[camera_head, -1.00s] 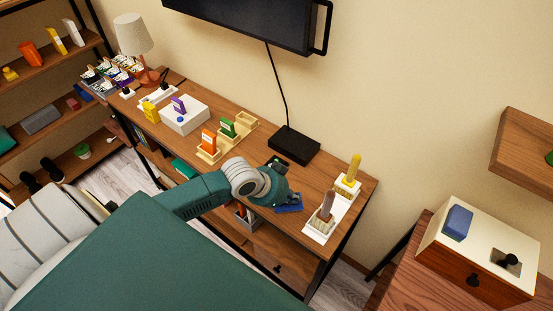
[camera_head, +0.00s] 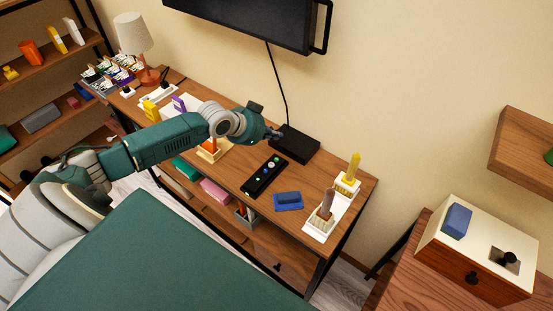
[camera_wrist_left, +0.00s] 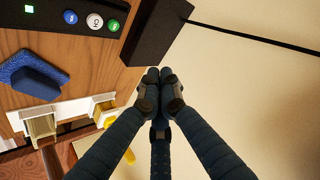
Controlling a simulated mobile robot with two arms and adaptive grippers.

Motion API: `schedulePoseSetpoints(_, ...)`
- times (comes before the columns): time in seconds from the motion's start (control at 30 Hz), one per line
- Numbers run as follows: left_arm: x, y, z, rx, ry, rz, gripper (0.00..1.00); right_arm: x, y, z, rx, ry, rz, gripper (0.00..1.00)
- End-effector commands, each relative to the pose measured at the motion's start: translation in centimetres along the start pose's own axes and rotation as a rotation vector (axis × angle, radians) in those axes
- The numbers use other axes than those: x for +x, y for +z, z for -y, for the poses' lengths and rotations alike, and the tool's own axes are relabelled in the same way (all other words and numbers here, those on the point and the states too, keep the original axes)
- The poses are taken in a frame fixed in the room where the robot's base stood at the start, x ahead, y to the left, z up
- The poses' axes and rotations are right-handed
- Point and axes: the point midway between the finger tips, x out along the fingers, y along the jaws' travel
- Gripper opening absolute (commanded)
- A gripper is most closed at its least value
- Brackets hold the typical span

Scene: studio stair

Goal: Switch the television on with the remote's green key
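The remote (camera_head: 265,175) is a long black bar lying on the wooden desk, with white, blue and green spots on top. In the left wrist view its end (camera_wrist_left: 45,14) shows a bright green square, a blue key, a white key marked CH and a green key. The television (camera_head: 250,22) hangs on the wall, its visible part dark. My left gripper (camera_head: 277,133) is raised behind the remote, near the black box, and does not touch the remote. In the left wrist view its fingers (camera_wrist_left: 158,75) meet at the tips with nothing between them. My right gripper is out of view.
A black box (camera_head: 295,144) stands at the desk's back. A blue block on a blue pad (camera_head: 288,202) lies right of the remote. A white tray (camera_head: 318,236) with upright brown and yellow pieces is at the right end. An orange piece's holder is partly behind my arm.

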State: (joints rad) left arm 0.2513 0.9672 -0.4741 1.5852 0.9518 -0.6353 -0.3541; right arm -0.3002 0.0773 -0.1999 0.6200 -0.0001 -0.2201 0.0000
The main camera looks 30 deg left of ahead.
Motion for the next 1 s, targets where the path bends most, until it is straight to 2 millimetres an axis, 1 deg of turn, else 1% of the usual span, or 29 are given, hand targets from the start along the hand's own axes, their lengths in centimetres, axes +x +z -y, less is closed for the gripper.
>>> schedulePoseSetpoints(0.17, 0.5, 0.5, -0.3, 0.0, 0.001, 0.0, 0.0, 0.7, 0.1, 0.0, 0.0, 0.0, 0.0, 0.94)
schedulePoseSetpoints(0.27, 1.1, 1.1, -0.5, -0.001, 0.001, 0.001, 0.0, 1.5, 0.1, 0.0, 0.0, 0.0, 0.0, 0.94)
schedulePoseSetpoints(0.67, 5.0, 4.8, -2.0, -0.001, 0.001, 0.001, 0.0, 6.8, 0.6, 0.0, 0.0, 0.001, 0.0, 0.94)
schedulePoseSetpoints(0.83, 5.9, 5.6, -2.4, -0.001, 0.0, 0.0, 0.0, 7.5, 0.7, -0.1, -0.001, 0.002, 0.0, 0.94)
schedulePoseSetpoints(1.0, 6.2, 5.9, -2.5, 0.0, 0.0, 0.0, 0.0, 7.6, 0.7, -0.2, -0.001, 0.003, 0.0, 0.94)
